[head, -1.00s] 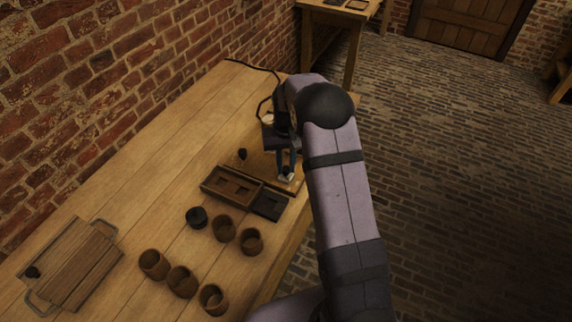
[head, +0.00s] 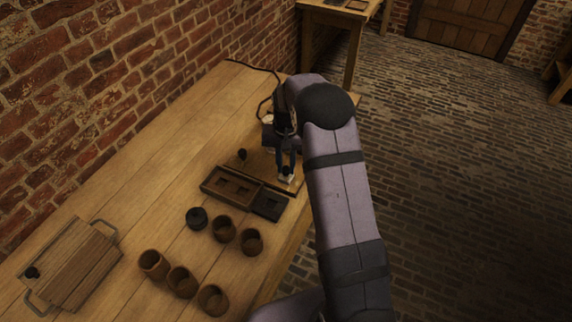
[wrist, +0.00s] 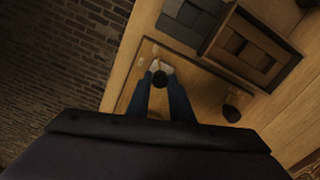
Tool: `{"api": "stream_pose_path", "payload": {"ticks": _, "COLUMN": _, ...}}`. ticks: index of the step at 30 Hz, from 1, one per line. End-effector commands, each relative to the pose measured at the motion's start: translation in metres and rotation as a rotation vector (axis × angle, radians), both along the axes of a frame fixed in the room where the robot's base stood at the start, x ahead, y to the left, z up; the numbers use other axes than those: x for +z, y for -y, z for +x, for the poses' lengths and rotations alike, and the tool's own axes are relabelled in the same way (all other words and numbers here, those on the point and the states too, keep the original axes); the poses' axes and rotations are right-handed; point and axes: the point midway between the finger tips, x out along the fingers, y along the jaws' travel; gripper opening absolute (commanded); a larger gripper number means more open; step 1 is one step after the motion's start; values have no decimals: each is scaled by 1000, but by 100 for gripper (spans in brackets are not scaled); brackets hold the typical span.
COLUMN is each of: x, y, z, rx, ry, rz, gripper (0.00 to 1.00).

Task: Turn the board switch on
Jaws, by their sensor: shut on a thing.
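The board (wrist: 205,92) is a flat wooden panel near the table's right edge. In the head view my gripper (head: 286,170) is partly hidden by my wrist. Whether the knob has turned cannot be told.
A dark knob (head: 242,154) stands on the board's left side. A brown divided tray (head: 218,196) and a dark tray (head: 270,206) lie in front. Several brown cups (head: 224,229), a dark jar (head: 196,218) and a handled wooden case (head: 85,262) stand nearer.

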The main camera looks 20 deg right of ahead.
Motion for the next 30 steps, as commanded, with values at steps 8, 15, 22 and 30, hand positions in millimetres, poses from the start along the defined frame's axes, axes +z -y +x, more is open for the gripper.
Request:
{"api": "stream_pose_path", "payload": {"ticks": 8, "x": 1, "y": 0, "z": 1, "rx": -1, "ry": 4, "rz": 0, "gripper": 39}}
{"api": "stream_pose_path", "payload": {"ticks": 15, "x": 4, "y": 0, "z": 1, "rx": 0, "ry": 3, "rz": 0, "gripper": 39}}
{"api": "stream_pose_path", "payload": {"ticks": 22, "x": 27, "y": 0, "z": 2, "rx": 0, "ry": 8, "rz": -1, "gripper": 39}}
{"api": "stream_pose_path", "payload": {"ticks": 30, "x": 62, "y": 0, "z": 2, "rx": 0, "ry": 8, "rz": -1, "gripper": 39}}
